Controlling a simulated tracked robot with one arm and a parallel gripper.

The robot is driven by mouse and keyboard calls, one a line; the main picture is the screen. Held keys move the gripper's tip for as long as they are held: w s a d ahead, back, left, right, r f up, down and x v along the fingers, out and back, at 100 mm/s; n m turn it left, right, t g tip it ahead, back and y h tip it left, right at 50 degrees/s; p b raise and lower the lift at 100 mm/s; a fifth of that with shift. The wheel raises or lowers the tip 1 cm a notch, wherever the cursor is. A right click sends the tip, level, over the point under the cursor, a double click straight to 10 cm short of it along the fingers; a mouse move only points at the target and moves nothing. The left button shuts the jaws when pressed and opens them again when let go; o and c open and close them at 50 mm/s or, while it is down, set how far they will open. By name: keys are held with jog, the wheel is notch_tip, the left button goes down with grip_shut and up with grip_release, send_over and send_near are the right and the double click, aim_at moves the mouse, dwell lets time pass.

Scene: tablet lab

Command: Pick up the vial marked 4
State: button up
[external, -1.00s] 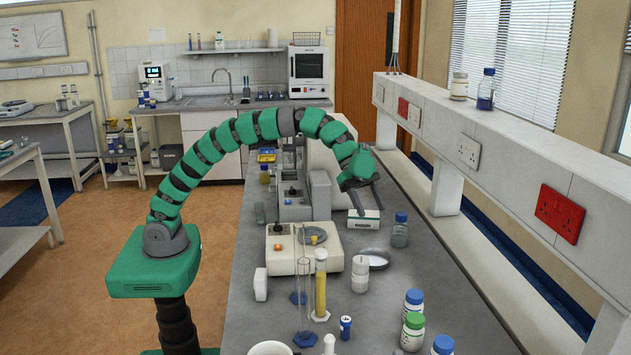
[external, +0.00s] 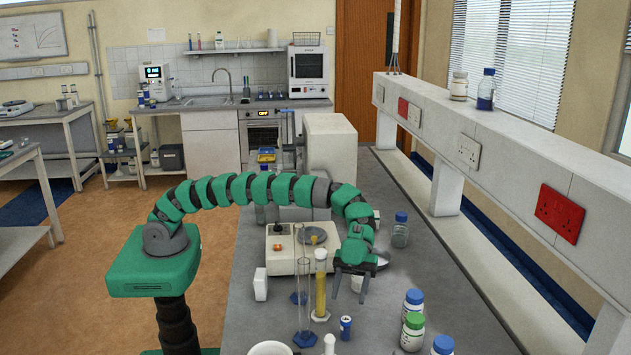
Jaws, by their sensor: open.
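A small blue vial with a white band (external: 345,328) stands on the grey bench. A mark on it is too small to read, so I cannot tell whether it is the vial marked 4. My gripper (external: 350,296) points down over the bench with its two dark fingers apart and nothing held. In the picture it is just above the small blue vial, apart from it. A white bottle (external: 357,284) shows between the fingers, partly hidden by my gripper.
A yellow-filled cylinder (external: 320,284) and an empty glass cylinder (external: 303,290) stand left of my gripper. Blue-capped (external: 413,301) and green-capped (external: 412,334) bottles stand right. A beige device (external: 285,263) is behind. Bare bench (external: 465,320) lies at the right.

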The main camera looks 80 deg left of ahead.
aim_at(347, 317)
notch_tip(347, 317, down, 6)
jog(key=shift+f, duration=0.1)
jog(key=shift+p+x, duration=0.5)
jog(key=shift+x, duration=1)
jog(key=c, duration=1.1)
